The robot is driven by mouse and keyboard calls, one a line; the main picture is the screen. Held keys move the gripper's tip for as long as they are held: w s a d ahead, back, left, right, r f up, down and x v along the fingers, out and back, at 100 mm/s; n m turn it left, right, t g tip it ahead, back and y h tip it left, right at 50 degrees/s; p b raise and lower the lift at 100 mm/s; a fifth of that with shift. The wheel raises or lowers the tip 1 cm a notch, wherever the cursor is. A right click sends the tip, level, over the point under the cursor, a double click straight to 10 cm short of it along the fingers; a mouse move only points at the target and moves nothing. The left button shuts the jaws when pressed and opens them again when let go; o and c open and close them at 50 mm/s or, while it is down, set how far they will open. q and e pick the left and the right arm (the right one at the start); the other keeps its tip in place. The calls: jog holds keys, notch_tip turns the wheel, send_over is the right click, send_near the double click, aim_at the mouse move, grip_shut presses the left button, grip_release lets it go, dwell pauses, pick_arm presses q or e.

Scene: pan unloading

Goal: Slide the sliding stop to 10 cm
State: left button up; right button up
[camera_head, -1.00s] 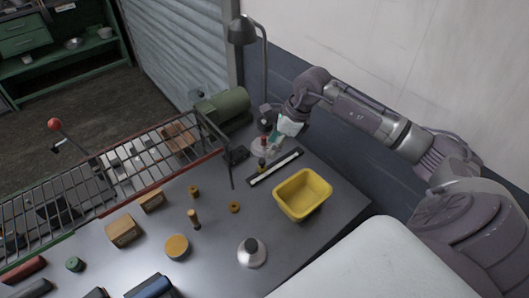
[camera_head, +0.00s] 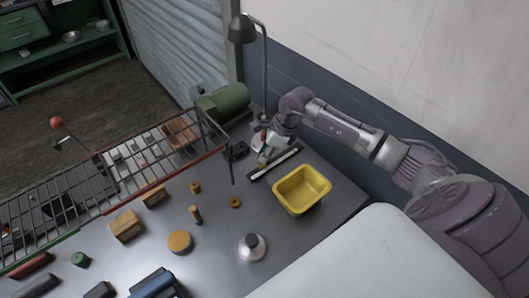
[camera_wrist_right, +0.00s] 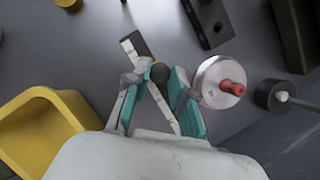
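The dark rail with a white scale strip (camera_head: 275,163) lies on the grey bench beside the yellow bin. In the right wrist view, the scale strip (camera_wrist_right: 134,46) runs between my fingers, and its markings are too small to read. A round dark knob (camera_wrist_right: 160,72), seemingly the sliding stop's, sits over the strip near my fingertips. My left gripper is out of view.
A yellow bin (camera_head: 302,190) stands right of the rail. In the right wrist view, a silver disc with a red handle (camera_wrist_right: 221,83) is close beside my right finger. A black plate with holes (camera_wrist_right: 208,22) lies beyond. A lamp (camera_head: 243,30) and green motor (camera_head: 224,103) stand behind.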

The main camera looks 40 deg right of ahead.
grip_shut()
jog(key=shift+d+f+b, duration=0.1)
jog(key=shift+d+b, duration=0.2)
jog(key=shift+b, duration=0.05)
jog(key=d+b, duration=0.2)
jog(key=d, duration=0.1)
jog(key=d+b, duration=0.2)
jog(key=shift+w+d, duration=0.1)
jog(key=shift+w, duration=0.15)
jog(key=shift+d, duration=0.15)
jog(key=o, duration=0.8)
grip_release()
